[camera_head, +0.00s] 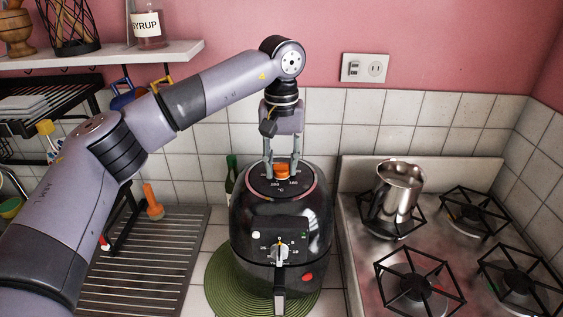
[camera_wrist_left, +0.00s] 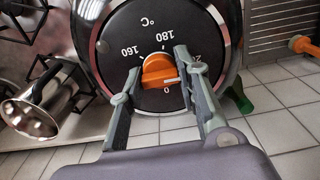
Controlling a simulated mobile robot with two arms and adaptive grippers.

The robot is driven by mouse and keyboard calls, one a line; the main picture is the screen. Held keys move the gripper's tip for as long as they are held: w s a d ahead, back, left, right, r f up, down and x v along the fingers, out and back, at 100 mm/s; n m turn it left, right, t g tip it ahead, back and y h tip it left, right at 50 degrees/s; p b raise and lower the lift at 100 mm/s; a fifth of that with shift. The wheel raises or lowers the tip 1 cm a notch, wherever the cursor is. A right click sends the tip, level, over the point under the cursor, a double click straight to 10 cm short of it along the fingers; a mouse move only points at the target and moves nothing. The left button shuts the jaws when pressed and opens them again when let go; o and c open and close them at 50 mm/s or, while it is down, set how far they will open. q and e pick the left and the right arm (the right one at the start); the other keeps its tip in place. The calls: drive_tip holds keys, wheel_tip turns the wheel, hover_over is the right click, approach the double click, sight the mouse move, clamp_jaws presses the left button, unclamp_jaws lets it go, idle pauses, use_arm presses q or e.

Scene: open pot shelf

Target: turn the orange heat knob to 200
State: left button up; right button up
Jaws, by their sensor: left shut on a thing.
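The orange heat knob (camera_head: 282,170) sits on top of the black air fryer (camera_head: 260,215), in the middle of a round dial marked in °C. My left gripper (camera_head: 281,163) reaches straight down and is shut on the knob, one finger on each side. In the left wrist view the orange knob (camera_wrist_left: 158,71) has a white mark near its right end, by the right finger. The dial (camera_wrist_left: 120,40) shows 160, 180 and 0; another number beginning with 2 is partly hidden by that finger. The mark's exact reading is unclear. My right gripper is not in view.
A stove (camera_head: 445,245) with a steel pot (camera_head: 400,185) stands to the right. A ribbed drainer (camera_head: 150,250) lies to the left. A green bottle (camera_head: 231,175) stands behind the fryer's left side. A green round mat (camera_head: 222,285) lies under the fryer.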

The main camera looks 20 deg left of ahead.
sight(281, 163)
use_arm(q)
drive_tip(key=shift+r, duration=0.1)
drive_tip(key=o, duration=1.2)
wheel_tip(281, 163, up, 12)
drive_tip(key=shift+f, duration=0.1)
idle(0.3)
